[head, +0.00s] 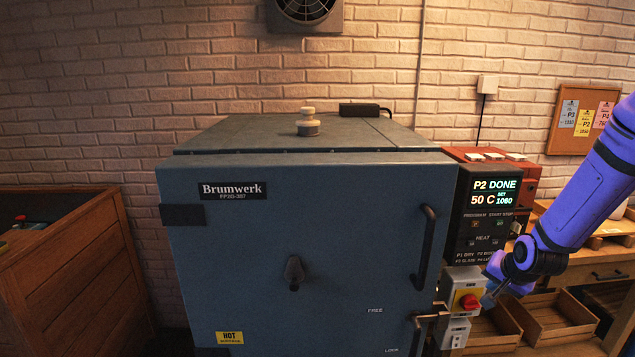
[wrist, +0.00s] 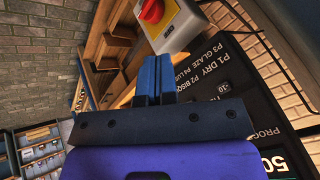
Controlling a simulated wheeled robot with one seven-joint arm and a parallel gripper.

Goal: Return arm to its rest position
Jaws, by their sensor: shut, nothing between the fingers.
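My purple arm (head: 590,190) reaches in from the right in the head view. My gripper (head: 488,300) is beside the red and yellow rotary switch (head: 467,301) on the kiln's right side. In the wrist view my gripper (wrist: 154,68) shows two blue fingers together, with nothing between them. The red switch (wrist: 151,10) lies just beyond the fingertips there; I cannot tell whether they touch it. The blue-grey kiln (head: 300,240) has its door shut.
The kiln's door handle (head: 425,245) stands out left of the gripper. A wooden bench (head: 600,268) with open wooden boxes (head: 550,315) is at the right. A wooden cabinet (head: 70,270) stands at the left. A brick wall (head: 380,60) closes the back.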

